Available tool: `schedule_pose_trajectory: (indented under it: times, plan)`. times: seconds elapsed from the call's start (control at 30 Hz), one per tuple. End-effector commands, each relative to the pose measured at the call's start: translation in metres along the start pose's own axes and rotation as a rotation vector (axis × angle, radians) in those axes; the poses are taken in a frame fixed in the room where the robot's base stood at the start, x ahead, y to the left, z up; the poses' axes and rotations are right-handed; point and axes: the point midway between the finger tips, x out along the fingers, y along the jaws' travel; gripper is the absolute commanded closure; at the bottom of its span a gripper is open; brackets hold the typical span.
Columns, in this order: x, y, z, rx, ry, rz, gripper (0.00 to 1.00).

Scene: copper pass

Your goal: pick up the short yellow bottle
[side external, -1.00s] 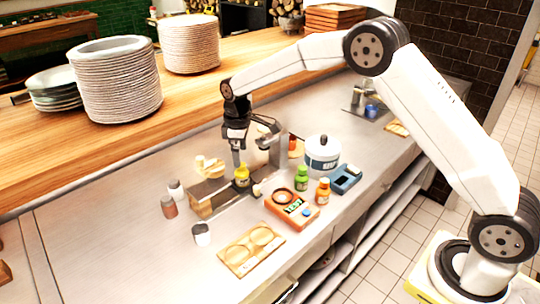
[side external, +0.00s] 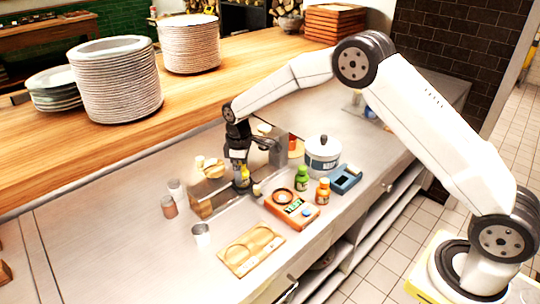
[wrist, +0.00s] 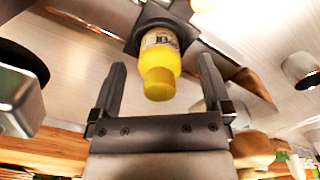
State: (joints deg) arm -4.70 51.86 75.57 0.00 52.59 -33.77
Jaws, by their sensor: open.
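The short yellow bottle (wrist: 159,62) stands between the two fingers of my gripper (wrist: 162,85) in the wrist view, its yellow cap toward the camera. A gap shows on each side of it, wider on the right. My gripper is open and the fingers do not appear to touch the bottle. In the side view my gripper (side external: 241,178) is lowered around the yellow bottle (side external: 245,174), hiding most of it. The bottle stands beside a wooden block.
A green bottle (side external: 302,181), an orange bottle (side external: 323,192), an orange scale (side external: 291,211) and a white pot (side external: 322,155) stand to the right. Small shakers (side external: 169,207) are at left. A wooden board (side external: 251,249) lies in front. The counter's left part is clear.

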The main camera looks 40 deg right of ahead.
Motion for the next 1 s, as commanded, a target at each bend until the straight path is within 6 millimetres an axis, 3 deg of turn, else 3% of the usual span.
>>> schedule_pose_trajectory:
  times: [0.2,0.73,0.77,0.9,1.0]
  plan:
    - [0.020,0.000,0.000,0.000,0.001,0.000,0.01]
    - [0.021,0.000,0.000,-0.001,0.003,0.001,0.01]
    - [0.021,0.000,0.000,0.000,0.003,0.001,0.07]
    - [0.021,0.000,0.000,0.000,0.003,0.001,0.52]
    - [0.021,0.000,0.000,0.000,0.003,0.001,0.78]
